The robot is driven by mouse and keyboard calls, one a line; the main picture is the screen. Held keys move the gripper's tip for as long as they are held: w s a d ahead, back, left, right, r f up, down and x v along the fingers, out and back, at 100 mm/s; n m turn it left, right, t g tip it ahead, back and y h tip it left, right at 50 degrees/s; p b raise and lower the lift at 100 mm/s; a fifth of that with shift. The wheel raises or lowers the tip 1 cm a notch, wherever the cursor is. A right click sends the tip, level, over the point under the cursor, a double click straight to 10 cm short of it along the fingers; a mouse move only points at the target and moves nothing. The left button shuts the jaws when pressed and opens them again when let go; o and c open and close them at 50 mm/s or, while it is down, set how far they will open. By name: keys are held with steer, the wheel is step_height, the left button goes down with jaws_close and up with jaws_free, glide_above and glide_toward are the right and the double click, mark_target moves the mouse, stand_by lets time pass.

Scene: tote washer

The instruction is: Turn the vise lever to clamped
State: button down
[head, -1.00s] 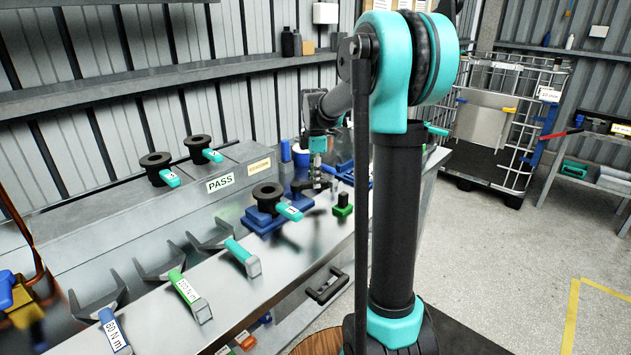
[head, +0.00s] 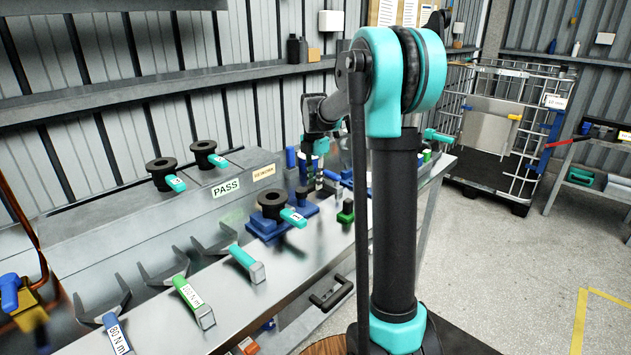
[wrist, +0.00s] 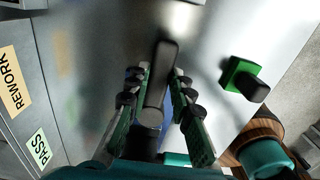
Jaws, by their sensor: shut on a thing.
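The vise lever (wrist: 167,62) is a dark bar in the wrist view, running up between the fingers of my gripper (wrist: 158,88). The fingers are closed on the bar, one on each side. A round dark end shows low between the fingers. Blue parts, probably of the vise, show beside and behind them. In the head view my gripper (head: 316,182) is low over the bench, right of a blue fixture (head: 262,228) holding a black flanged piece (head: 272,200) with a teal tag. The lever's grip is too small there to make out.
A green block with a black knob (wrist: 241,78) stands right of my gripper; it also shows in the head view (head: 346,212). PASS and REWORK labels mark the raised grey ledge (head: 130,209) on the left. Several forked holders with tagged handles line the bench front.

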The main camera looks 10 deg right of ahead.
mark_target(314, 183)
steer(key=shift+w, duration=0.1)
steer(key=c, duration=1.3)
jaws_free()
step_height(314, 183, up, 12)
